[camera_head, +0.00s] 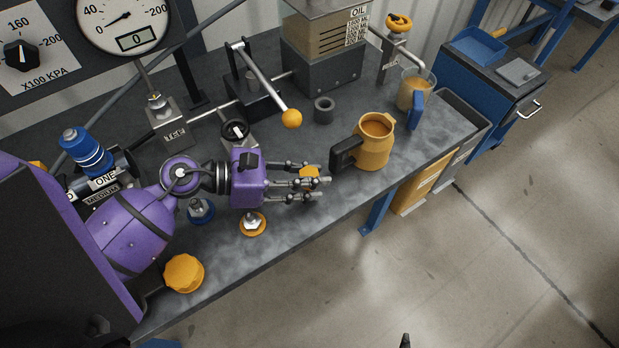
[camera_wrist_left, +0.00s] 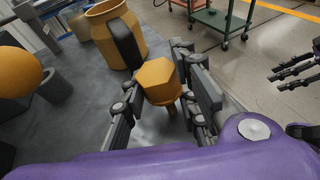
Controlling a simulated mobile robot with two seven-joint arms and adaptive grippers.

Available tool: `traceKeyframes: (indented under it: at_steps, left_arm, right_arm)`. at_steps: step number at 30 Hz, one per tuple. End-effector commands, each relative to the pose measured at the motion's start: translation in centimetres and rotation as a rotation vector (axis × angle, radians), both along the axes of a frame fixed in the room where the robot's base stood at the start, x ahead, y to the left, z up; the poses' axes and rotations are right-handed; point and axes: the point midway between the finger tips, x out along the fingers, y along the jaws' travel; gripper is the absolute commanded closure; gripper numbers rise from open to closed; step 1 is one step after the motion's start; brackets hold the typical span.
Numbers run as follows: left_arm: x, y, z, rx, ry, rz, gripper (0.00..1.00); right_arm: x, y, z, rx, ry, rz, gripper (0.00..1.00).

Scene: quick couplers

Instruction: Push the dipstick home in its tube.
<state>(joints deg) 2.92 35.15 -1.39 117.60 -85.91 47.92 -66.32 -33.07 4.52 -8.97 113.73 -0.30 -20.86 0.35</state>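My left gripper (camera_head: 308,181) reaches in from the left, low over the front part of the bench. Its fingers close on both sides of an orange hexagonal head (camera_head: 309,172). In the left wrist view this head (camera_wrist_left: 158,82) sits between the finger pads, with a short narrower orange stem under it. I cannot tell whether it is the dipstick's handle. The fingers hide what is below, and no tube shows clearly there. My right gripper (camera_wrist_left: 297,72) shows only partly at the right edge of the left wrist view, empty and away from the bench.
An orange jug (camera_head: 375,146) with a black handle stands just right of my left gripper. A lever with an orange ball (camera_head: 291,118) rises behind. A yellow knob (camera_head: 184,273) is near the front edge.

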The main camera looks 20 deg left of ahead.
Motion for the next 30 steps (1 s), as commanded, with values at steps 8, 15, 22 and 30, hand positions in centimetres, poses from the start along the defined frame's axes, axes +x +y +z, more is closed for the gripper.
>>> traceKeyframes:
  at_steps: [8,15,22,30]
  left_arm:
    - [0.0,0.0,0.0,-0.001,0.000,0.000,1.00]
    - [0.0,0.0,0.7,0.002,-0.003,-0.002,1.00]
    - [0.5,-0.9,4.4,0.002,-0.010,-0.007,1.00]
    - [3.0,-5.3,10.1,-0.002,-0.013,-0.006,1.00]
  right_arm:
    - [0.8,0.1,0.6,0.001,-0.018,0.003,0.60]
    - [0.9,0.2,0.6,0.002,-0.019,0.003,0.60]
    - [0.6,0.1,0.2,0.000,-0.011,0.003,0.60]
    - [0.5,0.1,0.7,0.002,-0.012,-0.001,0.60]
